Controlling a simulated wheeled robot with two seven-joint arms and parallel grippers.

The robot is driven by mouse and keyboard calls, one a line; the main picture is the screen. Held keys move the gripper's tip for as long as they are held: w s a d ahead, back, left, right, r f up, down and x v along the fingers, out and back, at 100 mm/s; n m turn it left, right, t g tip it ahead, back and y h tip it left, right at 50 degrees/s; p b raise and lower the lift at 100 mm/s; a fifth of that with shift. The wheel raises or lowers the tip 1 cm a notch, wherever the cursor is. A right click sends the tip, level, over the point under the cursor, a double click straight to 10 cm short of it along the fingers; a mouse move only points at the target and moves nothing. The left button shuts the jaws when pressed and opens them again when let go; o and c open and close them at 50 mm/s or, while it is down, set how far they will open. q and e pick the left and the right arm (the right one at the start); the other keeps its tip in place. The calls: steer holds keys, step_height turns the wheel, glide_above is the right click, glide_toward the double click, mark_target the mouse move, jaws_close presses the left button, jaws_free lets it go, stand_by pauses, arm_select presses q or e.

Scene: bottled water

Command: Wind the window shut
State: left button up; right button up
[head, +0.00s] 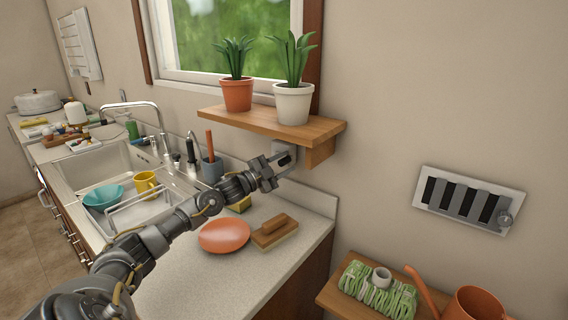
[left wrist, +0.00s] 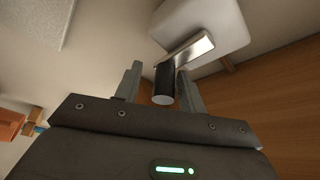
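The window (head: 213,28) is at the top of the head view, with greenery behind it; I cannot tell how far open it is. Below the wooden shelf, a pale winder box (head: 283,148) sits on the wall, partly hidden by my left gripper (head: 281,170). In the left wrist view the white winder box (left wrist: 205,22) carries a metal crank arm (left wrist: 190,50) with a black knob (left wrist: 163,84). My left gripper (left wrist: 160,88) is open, its fingers on either side of the knob, with a gap at the left finger. My right gripper is not in view.
The shelf (head: 230,117) with two potted plants (head: 236,93) overhangs my left gripper closely. A wall vent (head: 468,201) is at right.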

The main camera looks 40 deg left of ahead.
arm_select(q)
steer(key=shift+a, duration=0.15)
steer(key=shift+s, duration=0.1)
steer(key=shift+s, duration=0.25)
steer(key=b+v, duration=0.3)
steer(key=v, duration=0.7)
steer(key=shift+a+f, duration=0.15)
